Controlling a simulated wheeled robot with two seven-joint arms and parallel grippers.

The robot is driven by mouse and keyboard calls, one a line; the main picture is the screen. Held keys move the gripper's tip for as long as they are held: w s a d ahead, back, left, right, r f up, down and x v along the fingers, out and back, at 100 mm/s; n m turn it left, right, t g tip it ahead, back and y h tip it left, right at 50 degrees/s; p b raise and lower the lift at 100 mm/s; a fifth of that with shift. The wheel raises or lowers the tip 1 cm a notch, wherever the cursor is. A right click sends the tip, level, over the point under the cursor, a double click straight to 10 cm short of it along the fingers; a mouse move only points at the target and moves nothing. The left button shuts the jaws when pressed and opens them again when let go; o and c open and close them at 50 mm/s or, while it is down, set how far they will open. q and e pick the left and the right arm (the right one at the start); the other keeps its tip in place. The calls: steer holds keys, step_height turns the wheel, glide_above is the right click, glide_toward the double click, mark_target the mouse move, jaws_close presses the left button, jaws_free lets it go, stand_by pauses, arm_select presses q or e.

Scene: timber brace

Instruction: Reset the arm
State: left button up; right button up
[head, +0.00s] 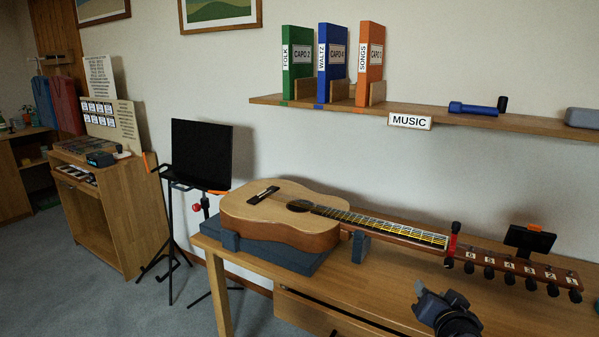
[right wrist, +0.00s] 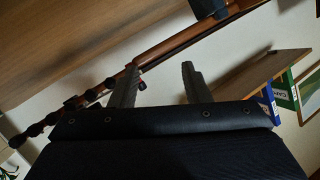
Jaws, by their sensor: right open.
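My right gripper (head: 422,297) is at the lower right of the head view, in front of the guitar's neck and over the table's front part. Its two fingers stand apart and empty in the right wrist view (right wrist: 160,84). The guitar (head: 272,219) lies on the table, its body to the left and its headstock (head: 515,269) to the right. A red and black capo-like clamp (head: 453,240) sits at the headstock end of the neck. The guitar's neck also shows beyond my fingers in the right wrist view (right wrist: 165,48). My left gripper is not in view.
The wooden table (head: 390,285) carries a dark blue guitar rest (head: 275,254). A small black device (head: 529,238) stands behind the headstock. Above is a shelf (head: 460,118) with three binders and a blue flashlight-like object (head: 473,109). A black music stand (head: 201,152) stands left of the table.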

steer(key=s+a+f+n+g+y, duration=0.1)
steer(key=s+a+n+g+y, duration=0.15)
steer(key=s, duration=0.65)
steer(key=s+a+f+n+g+y, duration=0.1)
steer(key=s+a+f+g+y, duration=0.15)
steer(key=s, duration=0.55)
steer(key=s+a+f+n+g+y, duration=0.1)
steer(key=s+a+n+g, duration=0.15)
steer(key=s, duration=0.65)
step_height(320, 180, up, 18)
steer(key=g+p, duration=0.1)
steer(key=p, duration=1.7)
steer(key=shift+s+a+f+m, duration=0.15)
steer(key=shift+s+f+m, duration=0.05)
steer(key=shift+s+m, duration=0.2)
